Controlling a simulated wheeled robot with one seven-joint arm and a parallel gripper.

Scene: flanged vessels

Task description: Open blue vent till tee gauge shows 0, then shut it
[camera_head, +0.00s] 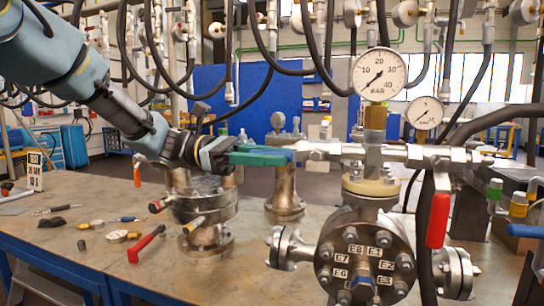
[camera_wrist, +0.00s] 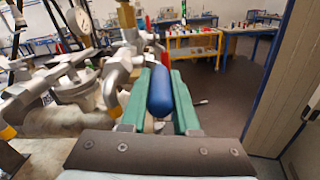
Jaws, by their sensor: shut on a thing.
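My gripper (camera_head: 265,156) has green fingers and is shut on the blue vent handle. In the wrist view the blue handle (camera_wrist: 161,92) lies lengthwise between the two green fingers (camera_wrist: 160,95). In the head view the fingers hide most of the handle, at the left end of the silver pipe tee (camera_head: 374,155). The large white BAR gauge (camera_head: 378,75) stands upright on the tee, above the flanged vessel (camera_head: 365,255). Its needle lies on a diagonal from lower left to upper right; I cannot surely tell which end is the tip.
A red lever (camera_head: 438,220) hangs at the tee's right side, near a smaller gauge (camera_head: 424,113). A second flanged vessel (camera_head: 203,210) stands under my gripper. A red-handled tool (camera_head: 147,243) and small parts lie on the bench (camera_head: 100,220). Black hoses hang above.

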